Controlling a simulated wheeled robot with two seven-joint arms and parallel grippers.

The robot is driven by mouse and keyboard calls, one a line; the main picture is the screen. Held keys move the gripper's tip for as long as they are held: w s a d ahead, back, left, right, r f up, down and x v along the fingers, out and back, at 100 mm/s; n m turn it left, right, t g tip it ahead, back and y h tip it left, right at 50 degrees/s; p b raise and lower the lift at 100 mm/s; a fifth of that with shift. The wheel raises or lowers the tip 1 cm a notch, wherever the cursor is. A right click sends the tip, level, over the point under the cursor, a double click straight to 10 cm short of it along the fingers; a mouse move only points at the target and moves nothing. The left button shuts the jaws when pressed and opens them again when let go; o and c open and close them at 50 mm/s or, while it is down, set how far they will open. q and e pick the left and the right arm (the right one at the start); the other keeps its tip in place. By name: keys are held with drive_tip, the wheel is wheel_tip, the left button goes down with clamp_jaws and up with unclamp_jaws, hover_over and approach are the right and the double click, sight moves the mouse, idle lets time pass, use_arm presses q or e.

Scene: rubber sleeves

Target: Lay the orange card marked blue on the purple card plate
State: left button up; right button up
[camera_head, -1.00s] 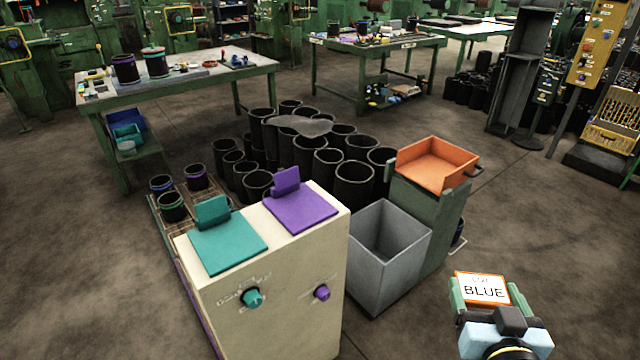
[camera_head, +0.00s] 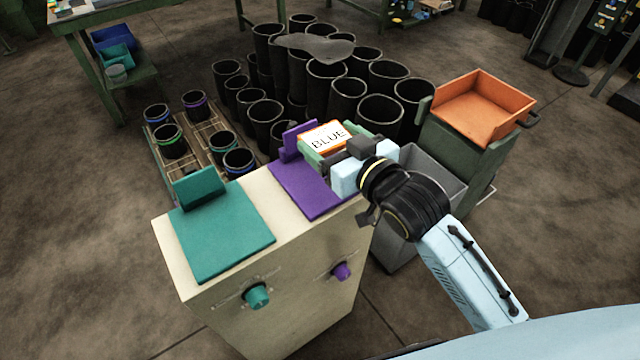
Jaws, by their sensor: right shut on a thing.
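The orange-edged card marked BLUE (camera_head: 325,136) is held between the fingers of my right gripper (camera_head: 330,143). It is at the purple card plate (camera_head: 307,192), over its rear right part and near its upright purple back tab. I cannot tell whether the card touches the plate. The purple plate lies on top of a cream cabinet (camera_head: 250,318), and my gripper hides its right side. A teal plate (camera_head: 222,232) lies to its left on the same cabinet. My left gripper is not in view.
A grey open bin (camera_head: 447,165) stands right of the cabinet, partly behind my right arm. An orange tray (camera_head: 485,108) sits on a green stand beyond it. Several black rubber sleeves (camera_head: 380,108) stand behind the cabinet. Teal and purple knobs are on the cabinet's front.

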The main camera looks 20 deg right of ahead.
drive_tip(key=f, duration=0.3)
drive_tip(key=f+b, duration=0.1)
drive_tip(key=f, duration=0.1)
drive_tip(key=shift+w+a+f, duration=0.1)
drive_tip(key=shift+a+f, duration=0.1)
drive_tip(key=shift+f, duration=0.45)
wheel_tip(320, 180, down, 4)
drive_tip(key=shift+r+b, duration=0.1)
drive_tip(key=shift+b, duration=0.7)
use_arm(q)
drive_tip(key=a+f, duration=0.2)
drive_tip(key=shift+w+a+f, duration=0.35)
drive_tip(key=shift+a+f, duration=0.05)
use_arm(e)
drive_tip(key=shift+r, duration=0.1)
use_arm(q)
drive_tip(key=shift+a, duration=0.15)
use_arm(e)
drive_tip(key=o, duration=1)
drive_tip(key=shift+f, duration=0.2)
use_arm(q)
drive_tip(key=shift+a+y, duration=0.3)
use_arm(e)
drive_tip(key=shift+r, duration=0.1)
